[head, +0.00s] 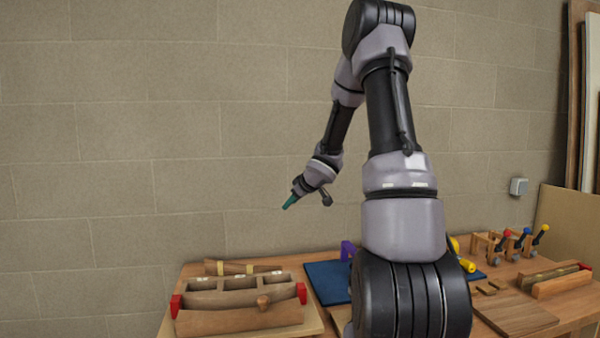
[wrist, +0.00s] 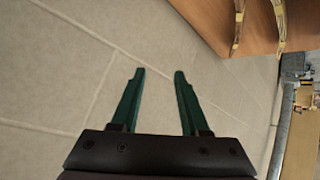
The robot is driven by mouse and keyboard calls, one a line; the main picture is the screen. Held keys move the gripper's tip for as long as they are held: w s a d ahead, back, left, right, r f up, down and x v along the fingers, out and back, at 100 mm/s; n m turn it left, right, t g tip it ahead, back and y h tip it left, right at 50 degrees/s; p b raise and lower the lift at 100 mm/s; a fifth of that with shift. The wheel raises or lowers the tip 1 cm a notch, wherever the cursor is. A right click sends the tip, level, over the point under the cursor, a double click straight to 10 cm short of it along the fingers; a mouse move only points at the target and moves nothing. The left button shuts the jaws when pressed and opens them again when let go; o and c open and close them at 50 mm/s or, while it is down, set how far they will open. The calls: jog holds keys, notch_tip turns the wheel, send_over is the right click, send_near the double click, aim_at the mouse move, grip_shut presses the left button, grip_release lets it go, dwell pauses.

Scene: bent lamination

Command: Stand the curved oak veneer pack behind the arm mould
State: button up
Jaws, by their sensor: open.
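My gripper (head: 287,206) hangs high in front of the block wall, above and behind the bench, pointing down and left. In the wrist view (wrist: 159,72) its two green fingers are apart with nothing between them. A wooden mould assembly (head: 235,318) with hollowed sections and red ends sits at the left of the bench. I cannot tell whether it is the arm mould. A brown wooden strip (head: 232,268) lies behind it; I cannot tell whether it is the veneer pack. Two curved pale-edged wooden pieces (wrist: 238,22) show at the wrist view's upper right, apart from the fingers.
A blue mat (head: 327,284) lies mid-bench, partly hidden by my arm, with a purple item (head: 347,250) near it. Clamps with coloured handles (head: 524,238), a flat board (head: 516,314) and a red-ended wooden assembly (head: 562,283) are at the right. The air around my gripper is clear.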

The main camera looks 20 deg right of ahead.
jog(key=s+a+r+m+g+h, duration=0.15)
jog(key=s+r+m+h, duration=0.35)
jog(key=s+r, duration=1)
jog(key=s+a+r+m+y, duration=0.1)
jog(key=s+a, duration=0.2)
jog(key=s, duration=0.4)
jog(key=s+a+m+g+y, duration=0.1)
jog(key=s+a+m+y, duration=0.1)
jog(key=s+a, duration=0.2)
jog(key=s+a+r+m+y, duration=0.1)
jog(key=s+a, duration=0.3)
jog(key=s, duration=0.6)
jog(key=shift+s+r+m+y, duration=0.3)
jog(key=shift+m+y, duration=0.3)
jog(key=shift+m, duration=0.1)
